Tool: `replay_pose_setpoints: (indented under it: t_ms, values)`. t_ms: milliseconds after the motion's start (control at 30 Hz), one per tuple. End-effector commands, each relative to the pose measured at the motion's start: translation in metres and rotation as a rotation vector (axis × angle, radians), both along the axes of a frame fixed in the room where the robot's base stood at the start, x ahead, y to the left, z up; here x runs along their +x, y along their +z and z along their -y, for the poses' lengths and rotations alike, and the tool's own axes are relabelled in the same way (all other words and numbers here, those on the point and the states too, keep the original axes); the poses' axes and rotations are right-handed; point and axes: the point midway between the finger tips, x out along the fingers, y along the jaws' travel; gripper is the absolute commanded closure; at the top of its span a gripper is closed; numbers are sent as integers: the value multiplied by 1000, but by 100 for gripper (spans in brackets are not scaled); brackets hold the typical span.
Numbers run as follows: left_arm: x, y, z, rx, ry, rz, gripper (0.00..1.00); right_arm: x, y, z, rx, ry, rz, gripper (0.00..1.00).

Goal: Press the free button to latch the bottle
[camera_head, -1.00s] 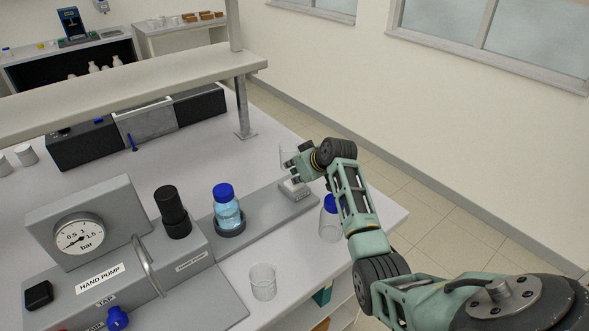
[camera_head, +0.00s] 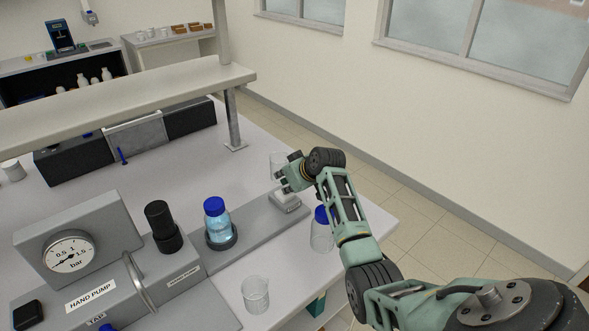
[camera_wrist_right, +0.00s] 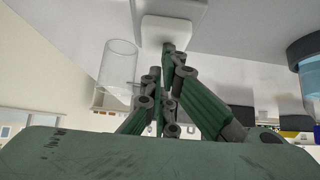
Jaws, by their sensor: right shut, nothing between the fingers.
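The bottle (camera_head: 217,227) with a blue cap and light blue liquid stands upright in a dark ring on the grey rig plate (camera_head: 256,232). A small pale block (camera_head: 286,203), which looks like the button unit, sits at the far right end of that plate. My right gripper (camera_head: 281,184) is shut and empty, right above this block. In the right wrist view my fingertips (camera_wrist_right: 168,47) are at the edge of the white block (camera_wrist_right: 180,30); I cannot tell whether they touch it. The block's top is partly hidden by the gripper. My left gripper is not in view.
A clear beaker (camera_head: 277,162) stands just behind my right gripper. A clear blue-capped bottle (camera_head: 321,234) stands close to my right forearm, and another beaker (camera_head: 255,295) is at the front. The hand pump with its gauge (camera_head: 69,251) and a black cylinder (camera_head: 162,226) stand left.

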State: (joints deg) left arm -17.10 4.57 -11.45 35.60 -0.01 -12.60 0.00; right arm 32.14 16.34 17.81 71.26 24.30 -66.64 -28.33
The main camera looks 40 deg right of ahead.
Motion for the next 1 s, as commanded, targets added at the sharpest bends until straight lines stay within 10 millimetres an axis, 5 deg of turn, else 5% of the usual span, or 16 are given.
replay_pose_setpoints:
  t_ms: [167, 700, 1000]
  values:
    - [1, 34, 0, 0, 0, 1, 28, 8, 37, -7, -1, 0, 2, 100]
    - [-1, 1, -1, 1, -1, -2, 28, -52, 92, -2, -4, -1, 7, 100]
    - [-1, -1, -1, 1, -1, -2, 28, -62, 103, -2, -1, 0, 5, 100]
